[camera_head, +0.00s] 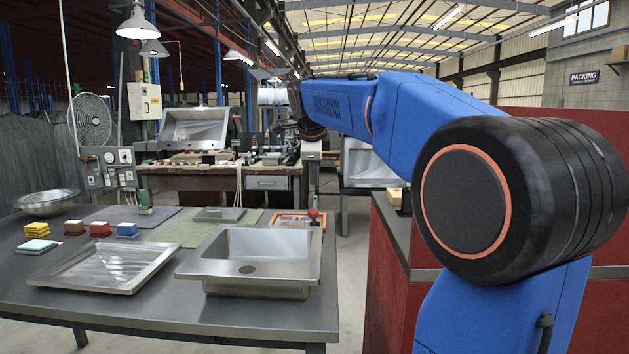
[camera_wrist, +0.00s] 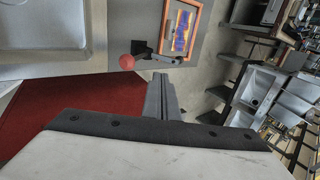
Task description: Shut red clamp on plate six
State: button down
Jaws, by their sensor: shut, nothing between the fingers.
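The red clamp, with a round red knob (camera_wrist: 127,62) on a lever and a small dark base (camera_wrist: 140,47), sits at the table's far right corner. In the head view its red knob (camera_head: 313,214) stands just behind the sink. The lever looks tilted toward the table edge in the wrist view; I cannot tell if the clamp is open or shut. My gripper (camera_wrist: 160,76) is shut and empty, its fingertips apart from the knob and to its right. No plate number is readable, so plate six cannot be picked out.
A steel sink (camera_head: 262,246) and a ribbed drainer (camera_head: 110,263) lie on the grey table. An orange-framed panel (camera_wrist: 181,28) lies beside the clamp. A green-topped item (camera_head: 143,199) stands farther left. A red cabinet (camera_head: 391,262) stands right of the table, across a gap.

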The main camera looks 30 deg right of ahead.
aim_at(316, 197)
jog(key=x, duration=0.7)
jog(key=w+x, duration=0.1)
jog(key=x, duration=0.2)
jog(key=shift+w+d+r, duration=0.1)
jog(key=shift+w+d, duration=0.05)
jog(key=shift+d, duration=0.25)
jog(key=shift+w+d+f, duration=0.25)
jog(key=shift+w+d, duration=0.1)
jog(key=shift+w, duration=0.15)
jog(key=shift+w+d, duration=0.1)
